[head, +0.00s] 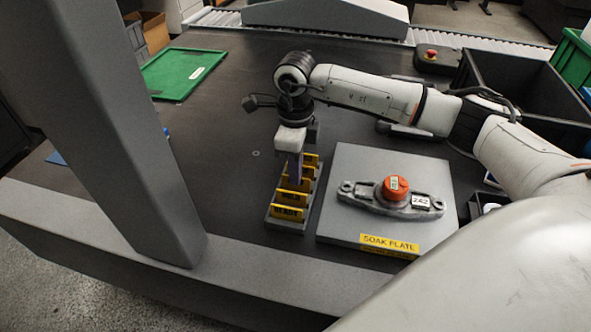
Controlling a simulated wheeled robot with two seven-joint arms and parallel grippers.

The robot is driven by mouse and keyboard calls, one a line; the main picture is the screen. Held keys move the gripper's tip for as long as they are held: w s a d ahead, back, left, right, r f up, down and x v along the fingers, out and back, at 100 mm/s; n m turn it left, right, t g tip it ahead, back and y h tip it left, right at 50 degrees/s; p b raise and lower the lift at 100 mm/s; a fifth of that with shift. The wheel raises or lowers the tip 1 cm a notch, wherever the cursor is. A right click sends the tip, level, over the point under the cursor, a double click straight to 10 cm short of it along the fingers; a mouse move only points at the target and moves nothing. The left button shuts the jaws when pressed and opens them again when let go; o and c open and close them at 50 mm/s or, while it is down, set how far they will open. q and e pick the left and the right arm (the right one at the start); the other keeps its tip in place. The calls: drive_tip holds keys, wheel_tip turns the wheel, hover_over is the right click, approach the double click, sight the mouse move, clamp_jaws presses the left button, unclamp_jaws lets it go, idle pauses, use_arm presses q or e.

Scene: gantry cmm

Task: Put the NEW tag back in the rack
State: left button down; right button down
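The tag rack (271,221) is a narrow grey holder on the dark table, left of the soak plate. Several yellow tags stand in it; the front tag (288,213) seems to read READY. My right gripper (295,165) points down over the rear half of the rack, close to the tags. A thin purplish strip shows below its pale body, among the rear tags. I cannot tell whether that is a finger or a held tag. No lettering NEW is readable. My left gripper is out of view.
Right of the rack is the grey soak plate (341,224), bearing a grey metal part (421,213) with an orange knob (396,187). A grey pillar (120,120) stands at left. A green tray (180,75) lies behind it. A black bin (500,85) stands at back right.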

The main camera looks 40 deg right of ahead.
drive_tip(key=c, duration=1.7)
unclamp_jaws()
drive_tip(key=shift+r, duration=0.1)
drive_tip(key=shift+r+p, duration=2.45)
drive_tip(key=shift+r, duration=1.05)
